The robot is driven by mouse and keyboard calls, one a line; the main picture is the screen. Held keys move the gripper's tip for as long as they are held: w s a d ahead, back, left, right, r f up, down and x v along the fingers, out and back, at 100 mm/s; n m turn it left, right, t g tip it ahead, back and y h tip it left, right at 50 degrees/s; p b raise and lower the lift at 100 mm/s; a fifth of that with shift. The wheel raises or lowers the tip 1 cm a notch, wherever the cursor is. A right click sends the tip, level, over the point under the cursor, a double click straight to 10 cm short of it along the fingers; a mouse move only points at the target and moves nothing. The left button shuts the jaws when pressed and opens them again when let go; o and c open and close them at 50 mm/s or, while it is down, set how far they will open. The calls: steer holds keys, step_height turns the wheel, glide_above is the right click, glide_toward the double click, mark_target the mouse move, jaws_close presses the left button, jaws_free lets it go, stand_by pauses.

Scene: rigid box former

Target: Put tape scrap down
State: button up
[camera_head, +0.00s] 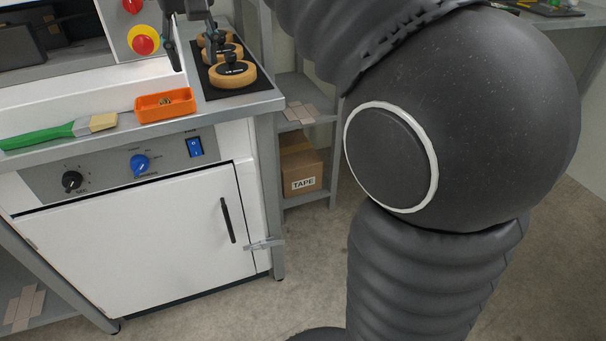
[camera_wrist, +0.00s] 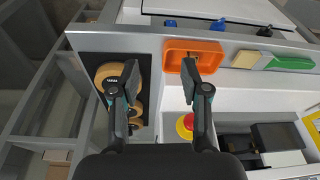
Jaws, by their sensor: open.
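My gripper (camera_head: 192,38) is open above the counter, partly cut off by the top edge in the head view. In the wrist view my gripper (camera_wrist: 160,78) has its two fingers spread, with nothing seen between them. An orange tray (camera_head: 148,115) stands on the counter. A small dark and yellowish piece (camera_head: 166,101) lies in it, perhaps the tape scrap, too small to tell. In the wrist view the orange tray (camera_wrist: 207,45) is just beyond the right fingertip, which hides part of it.
Several tan tape rolls (camera_head: 232,75) stand on a black mat (camera_head: 240,97) right of the tray. A green-handled brush (camera_head: 45,136) lies left of it. A red stop button (camera_head: 143,41) is behind. A tape carton (camera_head: 301,170) sits on the lower shelf.

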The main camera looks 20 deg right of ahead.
steer(key=s+d+f+t, duration=0.1)
steer(key=s+d+f, duration=0.2)
steer(key=s+f, duration=0.4)
steer(key=s+d+f+t, duration=0.1)
steer(key=s+d+f, duration=0.2)
steer(key=s+f, duration=0.3)
steer(key=s+d+f+m+t, duration=0.1)
steer(key=s+d+f, duration=0.3)
steer(key=s+f, duration=0.3)
step_height(320, 180, down, 3)
steer(key=shift+s+r, duration=0.1)
steer(key=shift+s, duration=0.25)
steer(key=shift+c, duration=0.4)
